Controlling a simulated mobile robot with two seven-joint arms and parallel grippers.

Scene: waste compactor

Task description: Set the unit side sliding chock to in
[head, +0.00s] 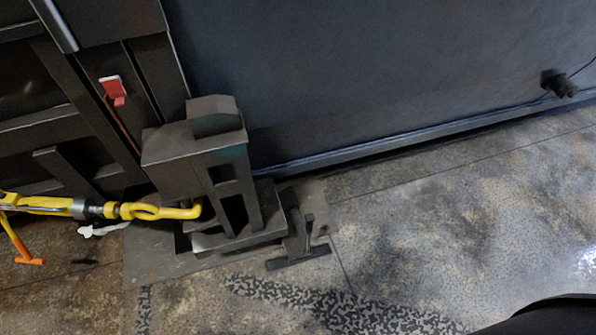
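In the head view a grey metal block assembly (195,165) stands on a floor plate against the compactor. At its right foot is a small dark T-shaped piece (299,257) with a short upright handle, lying low on the plate. It looks like the sliding chock, but I cannot tell for certain. A gap shows between its crossbar and the block's base. Neither of my grippers is in view.
A yellow hook and turnbuckle (150,211) reaches the block from the left, with an orange handle (30,261) below. A red latch (114,90) is on the dark frame. A dark wall (380,70) stands behind. The floor at right (440,220) is clear.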

